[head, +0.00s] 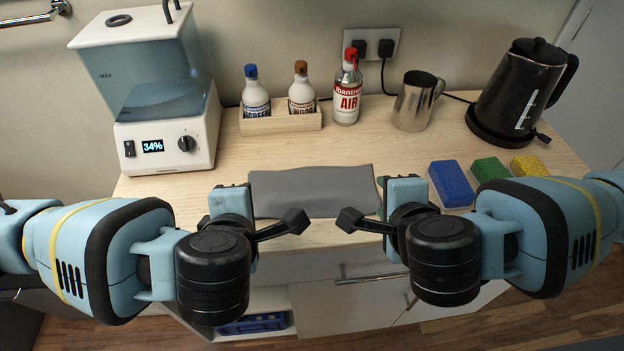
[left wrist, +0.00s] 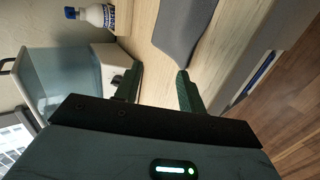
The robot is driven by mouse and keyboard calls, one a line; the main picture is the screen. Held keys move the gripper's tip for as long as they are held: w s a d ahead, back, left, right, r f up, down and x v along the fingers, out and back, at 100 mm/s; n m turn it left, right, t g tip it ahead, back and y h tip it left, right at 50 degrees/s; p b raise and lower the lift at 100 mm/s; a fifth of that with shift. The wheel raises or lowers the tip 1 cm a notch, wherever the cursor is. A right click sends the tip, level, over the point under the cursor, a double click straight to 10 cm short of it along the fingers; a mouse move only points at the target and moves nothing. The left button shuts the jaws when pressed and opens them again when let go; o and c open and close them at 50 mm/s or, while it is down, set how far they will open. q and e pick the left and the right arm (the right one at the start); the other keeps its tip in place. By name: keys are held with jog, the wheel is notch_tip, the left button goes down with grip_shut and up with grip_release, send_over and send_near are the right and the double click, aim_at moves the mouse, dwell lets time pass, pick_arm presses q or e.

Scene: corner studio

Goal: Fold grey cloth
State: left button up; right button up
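The grey cloth (head: 312,190) lies flat on the wooden counter, in the middle near its front edge. It looks like a wide rectangle with a slightly uneven far edge. It also shows in the left wrist view (left wrist: 187,28), at the top. My left gripper (left wrist: 160,69) has its two fingers apart with nothing between them; the cloth lies just beyond one fingertip. In the head view it is beside the cloth's left end. My right gripper (head: 385,186) is beside the cloth's right end; one green finger shows, and its body hides the rest.
Blue (head: 451,184), green (head: 490,169) and yellow (head: 524,165) sponges lie to the right. A water-tank machine (head: 165,145), bottles in a wooden tray (head: 280,122), an air can (head: 347,95), a metal jug (head: 413,105) and a black kettle (head: 512,90) stand behind. Bare counter lies behind the cloth.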

pick_arm(q)
jog(key=r+p, duration=0.1)
jog(key=s+r+p, duration=0.1)
jog(key=r, duration=0.1)
jog(key=shift+r, duration=0.15)
pick_arm(e)
jog(key=r, duration=0.1)
jog(key=s+r, duration=0.1)
jog(key=r, duration=0.1)
jog(key=shift+r, duration=0.15)
pick_arm(q)
jog(key=shift+s, duration=0.1)
pick_arm(e)
jog(key=shift+s, duration=0.1)
